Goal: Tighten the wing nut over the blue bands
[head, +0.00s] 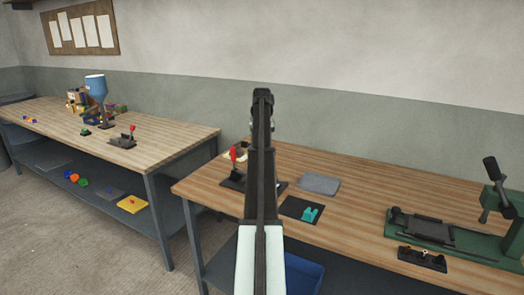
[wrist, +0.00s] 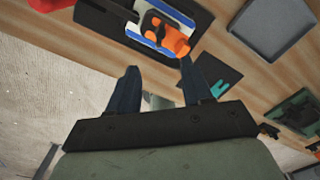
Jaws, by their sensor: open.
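In the wrist view an orange wing nut (wrist: 176,42) sits with a dark part on a white mould, with blue bands (wrist: 136,29) beside it, near the top edge. My gripper (wrist: 160,82) is open, with its two dark fingers apart and nothing seen between them. In the picture the fingertips lie just below the wing nut, and the right fingertip comes close to it. I cannot tell how high the fingers are above it. In the head view my arm hides the wing nut and most of the mould.
A grey tray (head: 319,184) and a dark mat (head: 290,207) with a teal piece (head: 310,214) lie right of my arm. A red-handled clamp (head: 233,154) stands left of it. A green fixture (head: 485,243) with a lever stands at the right.

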